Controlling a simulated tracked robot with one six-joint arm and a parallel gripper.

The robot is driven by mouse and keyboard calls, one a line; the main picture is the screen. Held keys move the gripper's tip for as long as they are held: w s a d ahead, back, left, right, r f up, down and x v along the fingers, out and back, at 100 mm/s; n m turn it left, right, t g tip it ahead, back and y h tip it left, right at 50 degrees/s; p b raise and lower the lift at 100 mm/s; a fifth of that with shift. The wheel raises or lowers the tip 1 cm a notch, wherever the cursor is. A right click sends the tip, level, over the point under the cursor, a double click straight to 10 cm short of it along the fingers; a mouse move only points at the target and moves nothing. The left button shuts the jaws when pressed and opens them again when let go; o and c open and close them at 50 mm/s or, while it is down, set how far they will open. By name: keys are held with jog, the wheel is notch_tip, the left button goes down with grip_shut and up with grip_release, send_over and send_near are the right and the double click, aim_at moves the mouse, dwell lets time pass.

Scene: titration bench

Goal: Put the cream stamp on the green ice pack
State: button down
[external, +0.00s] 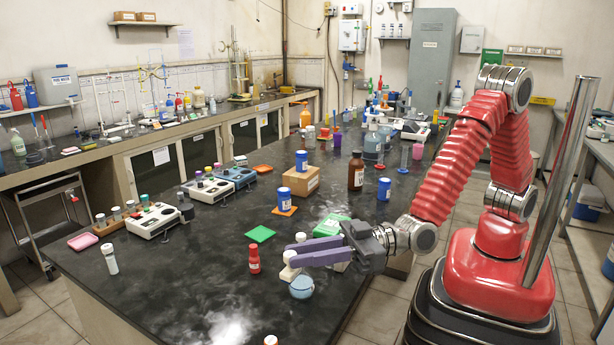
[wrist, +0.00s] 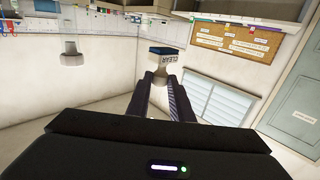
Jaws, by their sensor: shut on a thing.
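The cream stamp (external: 288,273) is at the tips of my gripper (external: 291,254), above the bench in the external view. My gripper's two lavender fingers are shut on it. In the wrist view the stamp (wrist: 162,58) sits between the fingertips (wrist: 161,80), with a blue part and the word CLEAR on it. A green pack-like block (external: 331,225) lies on the bench behind the fingers and appears to be the green ice pack. My gripper is in front of it and to its left, apart from it.
A flat green square (external: 260,234) lies left of the block. A light-blue bowl (external: 301,288) stands just below the stamp, and a red bottle (external: 254,261) stands to its left. A blue-labelled jar (external: 285,196) and cardboard box (external: 301,182) stand farther back. The bench's front left is mostly clear.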

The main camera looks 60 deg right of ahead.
notch_tip(320, 180, up, 9)
jog(key=w+d+r+m+t+h, duration=0.1)
jog(key=w+d+m+t+h, duration=0.3)
jog(key=d, duration=0.7)
jog(key=w+d+m+t+h, duration=0.1)
jog(key=w+d+m+h, duration=0.4)
jog(key=d, duration=0.7)
jog(key=s+d+f+m+g+h, duration=0.15)
jog(key=d+h, duration=0.35)
jog(key=d, duration=0.5)
jog(key=s+d+m+h, duration=0.1)
jog(key=d+m+h, duration=0.2)
jog(key=d+h, duration=0.5)
notch_tip(320, 180, down, 11)
jog(key=d+y, duration=0.2)
jog(key=shift+s+f, duration=0.1)
jog(key=shift+f, duration=2.85)
